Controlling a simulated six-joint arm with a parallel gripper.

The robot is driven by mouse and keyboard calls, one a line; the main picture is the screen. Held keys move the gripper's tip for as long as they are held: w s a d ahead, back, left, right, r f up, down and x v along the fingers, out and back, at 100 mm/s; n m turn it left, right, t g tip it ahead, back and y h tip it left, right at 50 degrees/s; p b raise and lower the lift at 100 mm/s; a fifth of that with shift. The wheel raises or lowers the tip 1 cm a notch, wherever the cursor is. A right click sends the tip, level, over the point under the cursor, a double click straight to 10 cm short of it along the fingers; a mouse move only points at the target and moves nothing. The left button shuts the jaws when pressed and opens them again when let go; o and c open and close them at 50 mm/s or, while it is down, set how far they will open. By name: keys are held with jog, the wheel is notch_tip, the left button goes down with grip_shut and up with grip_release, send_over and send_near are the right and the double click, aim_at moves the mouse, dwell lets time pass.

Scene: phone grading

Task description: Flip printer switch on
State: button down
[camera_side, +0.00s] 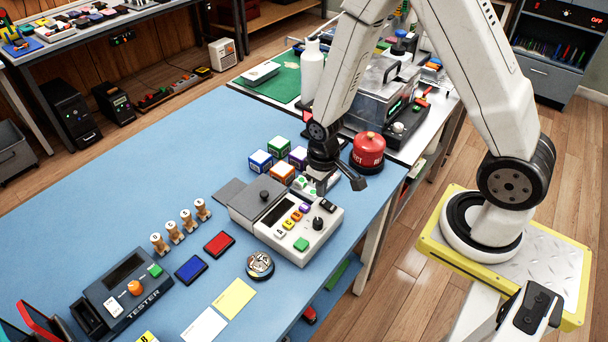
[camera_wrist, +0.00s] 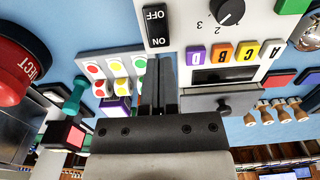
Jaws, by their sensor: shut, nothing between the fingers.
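The printer (camera_side: 285,220) is a pale box on the blue table with a dark screen, a row of coloured letter buttons, a knob and a green button. Its black rocker switch (camera_wrist: 157,27), marked OFF and ON, shows in the wrist view at the top centre; in the side view the switch (camera_side: 328,204) is small, at the printer's back right corner. My gripper (camera_wrist: 159,58) is shut and empty, its fingertips just beside the ON end of the switch. I cannot tell whether they touch it. In the side view my gripper (camera_side: 322,186) is partly obscured.
A red domed REJECT button (camera_side: 368,148) stands close behind my gripper. Several coloured cubes (camera_side: 282,172) and a dotted sticker holder (camera_wrist: 115,75) are near it. A tester (camera_side: 130,285), stamps (camera_side: 175,232) and ink pads (camera_side: 219,244) lie left. The far-left blue table is clear.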

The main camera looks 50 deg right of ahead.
jog(key=shift+f, duration=1.15)
dwell(1.0)
jog(key=shift+r, duration=0.1)
notch_tip(320, 180, up, 7)
dwell(1.2)
dwell(0.3)
notch_tip(320, 180, up, 7)
jog(key=t, duration=0.2)
send_over(330, 209)
jog(key=shift+s+a+r+t, duration=0.1)
jog(key=shift+s+r+t, duration=0.2)
jog(key=shift+s+r, duration=0.3)
